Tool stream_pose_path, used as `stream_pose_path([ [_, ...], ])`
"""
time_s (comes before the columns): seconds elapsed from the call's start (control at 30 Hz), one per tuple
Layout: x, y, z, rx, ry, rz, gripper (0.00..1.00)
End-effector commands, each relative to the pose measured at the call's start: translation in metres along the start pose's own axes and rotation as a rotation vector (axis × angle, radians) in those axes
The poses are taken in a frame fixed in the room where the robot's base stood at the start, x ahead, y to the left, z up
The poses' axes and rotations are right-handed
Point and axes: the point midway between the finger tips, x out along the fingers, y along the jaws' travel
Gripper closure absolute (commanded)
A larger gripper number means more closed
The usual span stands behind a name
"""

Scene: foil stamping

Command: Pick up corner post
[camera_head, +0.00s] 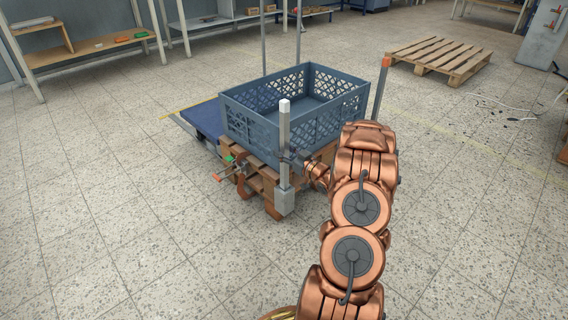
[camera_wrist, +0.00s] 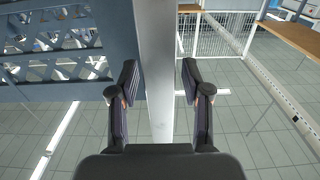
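The corner post (camera_head: 285,145) is a slim grey upright with a white top and a light block at its foot, at the near corner of the blue crate (camera_head: 262,130). In the wrist view the post (camera_wrist: 160,60) runs upright between the two dark fingers of my gripper (camera_wrist: 160,82). The fingers are open, one on each side, with a narrow gap to the post on both sides.
The lattice-walled crate sits on a wooden pallet (camera_head: 255,183). Another post with an orange top (camera_head: 381,88) stands at its right corner, and thin posts rise behind. A blue platform (camera_head: 205,118) lies left. An empty pallet (camera_head: 440,57) is at the back right. Surrounding floor is mostly clear.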

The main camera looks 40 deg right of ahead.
Motion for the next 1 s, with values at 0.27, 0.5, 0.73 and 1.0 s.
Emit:
stream_pose_path([
  [0.27,-0.0001,0.0000,0.0000,0.000,0.000,0.000,0.84],
  [0.5,-0.0002,0.0000,0.0001,0.000,0.000,0.000,1.00],
  [0.73,-0.0003,0.0001,0.0001,0.000,0.000,0.000,1.00],
  [1.0,-0.0003,0.0003,-0.0012,-0.001,0.001,0.001,1.00],
])
